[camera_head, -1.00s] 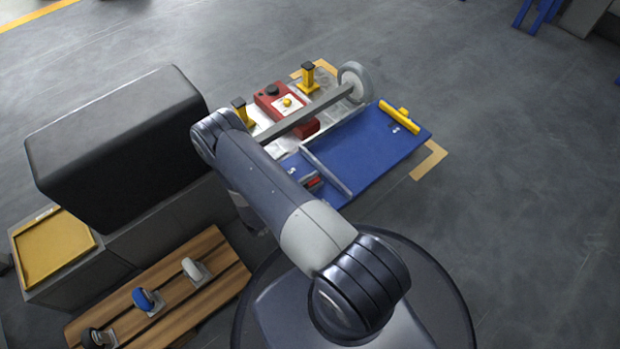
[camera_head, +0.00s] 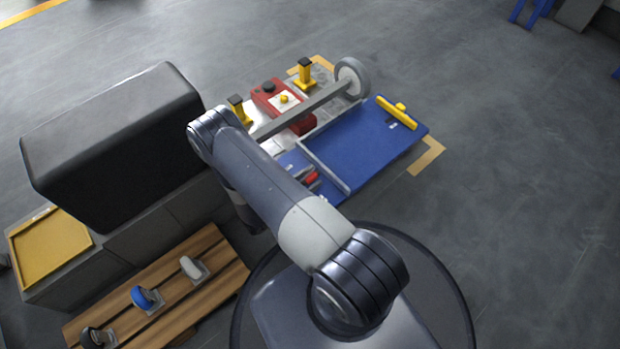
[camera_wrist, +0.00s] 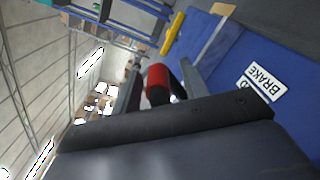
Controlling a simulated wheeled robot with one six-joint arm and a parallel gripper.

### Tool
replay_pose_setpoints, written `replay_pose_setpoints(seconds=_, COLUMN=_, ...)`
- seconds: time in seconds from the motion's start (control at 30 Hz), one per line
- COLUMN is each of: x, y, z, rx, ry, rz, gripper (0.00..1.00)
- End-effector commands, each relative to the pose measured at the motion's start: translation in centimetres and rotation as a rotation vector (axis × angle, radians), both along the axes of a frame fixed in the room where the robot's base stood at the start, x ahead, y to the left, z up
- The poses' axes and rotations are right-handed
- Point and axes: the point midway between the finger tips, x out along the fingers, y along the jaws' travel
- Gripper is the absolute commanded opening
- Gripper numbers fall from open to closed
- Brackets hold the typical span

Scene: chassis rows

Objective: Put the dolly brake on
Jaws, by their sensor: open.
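The blue dolly (camera_head: 365,150) stands on the floor, with a yellow bar (camera_head: 397,112) along its far right edge. The brake lever's red grip (camera_head: 311,177) shows at the dolly's near left part, close beside my arm. In the wrist view, the red grip (camera_wrist: 158,84) with a black end lies between the two fingers of my gripper (camera_wrist: 163,78). The jaws are open, and I cannot tell whether a finger touches the grip. A white BRAKE label (camera_wrist: 262,80) is on the blue deck to the right. My arm hides most of the gripper in the head view.
Behind the dolly's deck are a red box (camera_head: 283,106), yellow posts (camera_head: 305,74) and a grey bar with a wheel (camera_head: 351,78). A black box (camera_head: 115,140) stands left. A wooden slatted bench (camera_head: 205,290) with casters is at lower left.

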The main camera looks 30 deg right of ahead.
Motion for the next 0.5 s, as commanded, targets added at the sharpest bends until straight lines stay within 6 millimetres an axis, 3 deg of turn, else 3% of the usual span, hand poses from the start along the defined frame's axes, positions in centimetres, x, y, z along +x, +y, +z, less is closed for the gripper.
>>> replay_pose_setpoints(seconds=0.23, x=-0.2, y=1.4, z=0.2, rx=-0.001, ry=0.001, rz=0.003, gripper=0.42)
replay_pose_setpoints(seconds=0.5, x=-1.1, y=6.0, z=0.3, rx=-0.001, ry=-0.001, rz=0.006, gripper=0.42)
